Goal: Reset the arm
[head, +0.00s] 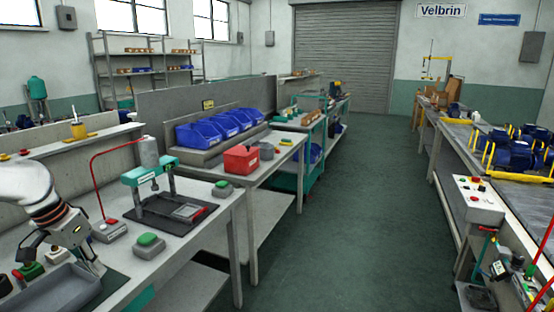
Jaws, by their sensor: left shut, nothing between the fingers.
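My left arm comes in from the left edge, and my left gripper (68,240) points down over the near left end of the workbench, above a grey tray (62,289). The gripper is shut with nothing held. Its fingertips are hard to make out against the dark things beneath, so I cannot tell whether they touch the tray. My right gripper is not in view.
A green press (150,176) stands on a dark plate right of my left gripper. Blue bins (200,135) and a red box (241,159) stand farther back. The aisle floor (340,210) is clear.

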